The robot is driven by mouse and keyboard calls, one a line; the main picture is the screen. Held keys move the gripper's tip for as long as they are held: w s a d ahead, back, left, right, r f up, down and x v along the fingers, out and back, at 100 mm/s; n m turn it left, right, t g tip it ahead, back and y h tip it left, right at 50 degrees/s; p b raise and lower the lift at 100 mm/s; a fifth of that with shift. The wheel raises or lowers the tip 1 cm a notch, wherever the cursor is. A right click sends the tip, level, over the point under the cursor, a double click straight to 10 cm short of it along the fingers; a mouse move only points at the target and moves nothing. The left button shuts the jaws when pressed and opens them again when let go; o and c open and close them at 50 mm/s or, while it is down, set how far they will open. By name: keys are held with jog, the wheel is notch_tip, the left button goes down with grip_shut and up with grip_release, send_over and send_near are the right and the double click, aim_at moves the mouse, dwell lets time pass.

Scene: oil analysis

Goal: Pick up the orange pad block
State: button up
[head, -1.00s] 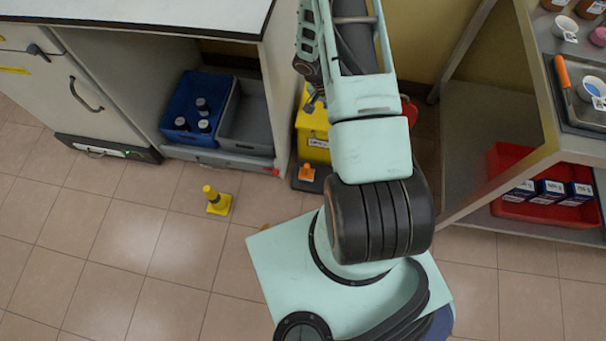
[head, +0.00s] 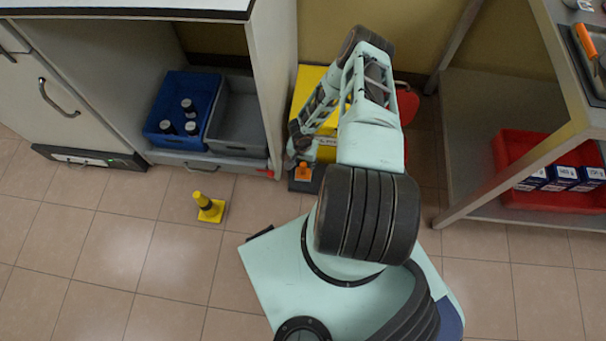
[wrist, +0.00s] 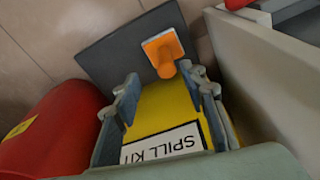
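The orange pad block (wrist: 160,46) has a square plate with a round knob and sits on a dark grey mat (wrist: 112,48) near the floor. In the head view the orange pad block (head: 303,171) shows in front of the yellow box, just below my gripper (head: 297,155). In the wrist view my gripper (wrist: 160,84) is open, its fingers spread to either side in front of the block, with nothing between them. Whether a finger touches the block cannot be told.
A yellow spill kit box (wrist: 158,108) lies close under my gripper. A red rounded container (wrist: 50,130) is at its left and a pale cabinet wall (wrist: 255,70) at its right.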

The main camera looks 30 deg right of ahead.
aim_at(303, 165)
jog(key=f+b, duration=0.1)
jog(key=f, duration=0.1)
jog(key=w+f+b, duration=0.1)
jog(key=f, duration=0.1)
jog(key=f+b, duration=0.2)
jog(key=f, duration=0.1)
jog(key=shift+w+d, duration=0.3)
jog(key=shift+w, duration=0.1)
grip_shut()
jog(key=shift+r, duration=0.1)
